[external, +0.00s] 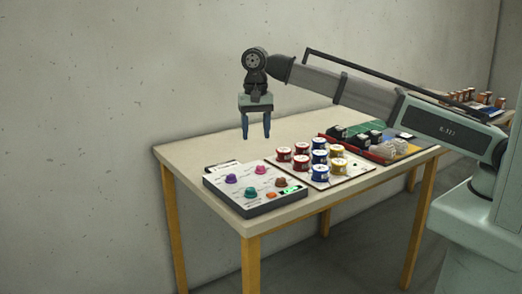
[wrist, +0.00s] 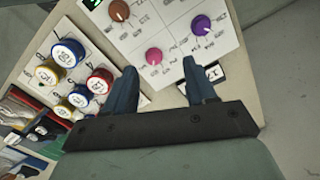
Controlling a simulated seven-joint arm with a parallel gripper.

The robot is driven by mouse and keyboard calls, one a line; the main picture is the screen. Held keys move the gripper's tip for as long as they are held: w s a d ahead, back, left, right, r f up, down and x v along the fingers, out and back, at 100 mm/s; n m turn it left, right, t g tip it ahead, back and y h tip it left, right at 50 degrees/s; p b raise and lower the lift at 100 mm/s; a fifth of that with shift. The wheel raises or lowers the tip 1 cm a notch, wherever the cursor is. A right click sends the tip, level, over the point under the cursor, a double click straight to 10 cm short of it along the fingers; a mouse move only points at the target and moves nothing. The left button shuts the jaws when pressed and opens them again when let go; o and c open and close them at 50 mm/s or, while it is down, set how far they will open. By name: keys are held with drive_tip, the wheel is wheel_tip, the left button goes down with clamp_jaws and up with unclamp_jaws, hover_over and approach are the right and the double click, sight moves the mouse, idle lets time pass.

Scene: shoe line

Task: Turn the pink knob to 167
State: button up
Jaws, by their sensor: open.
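The pink knob (external: 261,170) sits at the back right of the knob group on a light control panel (external: 222,196). In the wrist view the pink knob (wrist: 154,55) lies between and just beyond my fingertips, with printed marks around it. Its exact setting is too small to read. My gripper (external: 256,136) is open and empty, fingers pointing down, well above the table's back part and apart from the knob. Its two blue fingers also show in the wrist view (wrist: 160,67).
A purple knob (external: 232,178), teal knob (external: 250,191) and brown knob (external: 280,182) share the panel, with a lit green display (external: 291,190). A small card (wrist: 208,77) lies behind it. Several labelled spools (external: 319,157) stand right, then a filled tray (external: 385,160).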

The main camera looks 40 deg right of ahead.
sight(260, 166)
drive_tip(key=w+d+r+m, duration=0.1)
drive_tip(key=w+d+r, duration=0.1)
drive_tip(key=d, duration=0.1)
drive_tip(key=f, duration=1.3)
drive_tip(key=shift+w+d+f, duration=0.1)
drive_tip(key=shift+w+f, duration=0.1)
drive_tip(key=shift+f, duration=0.15)
drive_tip(key=shift+c, duration=0.3)
clamp_jaws()
